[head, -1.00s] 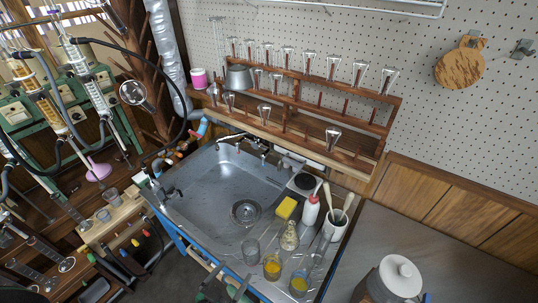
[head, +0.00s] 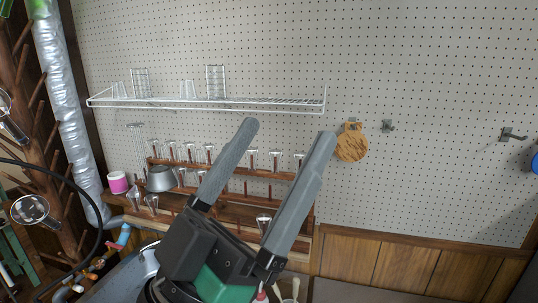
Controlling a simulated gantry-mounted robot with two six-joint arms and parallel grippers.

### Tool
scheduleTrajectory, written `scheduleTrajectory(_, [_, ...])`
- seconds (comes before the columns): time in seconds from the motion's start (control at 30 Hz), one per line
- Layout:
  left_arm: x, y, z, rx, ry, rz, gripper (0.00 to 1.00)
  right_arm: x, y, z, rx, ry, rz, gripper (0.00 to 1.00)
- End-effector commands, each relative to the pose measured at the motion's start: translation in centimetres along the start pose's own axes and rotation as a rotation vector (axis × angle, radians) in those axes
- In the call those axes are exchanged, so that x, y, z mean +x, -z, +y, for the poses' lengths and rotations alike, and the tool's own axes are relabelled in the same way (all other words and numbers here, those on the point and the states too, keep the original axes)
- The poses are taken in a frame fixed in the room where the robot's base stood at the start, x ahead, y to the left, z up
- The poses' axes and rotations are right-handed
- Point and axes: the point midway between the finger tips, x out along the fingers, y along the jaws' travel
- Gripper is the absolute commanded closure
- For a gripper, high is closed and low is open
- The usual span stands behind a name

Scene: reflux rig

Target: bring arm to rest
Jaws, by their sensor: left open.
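My left gripper (head: 285,160) is in the lower middle of the head view, raised in front of the wooden drying rack. Its two grey fingers point up and are spread apart. Nothing is between them. The gripper and its dark body hide most of the sink and part of the rack. My right gripper does not show.
The wooden rack (head: 172,211) holds several upturned glass pieces. A white wire shelf (head: 290,100) with glassware is on the pegboard (head: 430,190). A pink-labelled tub (head: 118,183) and a grey pot (head: 160,180) stand at left.

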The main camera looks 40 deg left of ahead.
Motion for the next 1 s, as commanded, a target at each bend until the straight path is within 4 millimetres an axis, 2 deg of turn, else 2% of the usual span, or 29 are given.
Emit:
scheduleTrajectory(0.07, [0.2,1.1,0.4,0.008,-0.015,0.025,0.0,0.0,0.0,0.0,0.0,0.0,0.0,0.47])
scheduleTrajectory(0.33, [0.3,1.2,0.4,0.01,-0.015,0.024,0.0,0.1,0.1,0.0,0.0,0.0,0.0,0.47])
scheduleTrajectory(0.47, [1.9,2.7,0.4,0.01,-0.014,0.024,0.0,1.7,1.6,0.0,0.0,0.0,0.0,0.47])
scheduleTrajectory(0.57, [4.4,5.1,0.4,0.009,-0.014,0.023,0.0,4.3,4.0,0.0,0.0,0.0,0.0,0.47])
scheduleTrajectory(1.0, [19.9,20.0,0.7,0.009,-0.014,0.023,0.0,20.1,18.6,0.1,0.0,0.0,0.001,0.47])
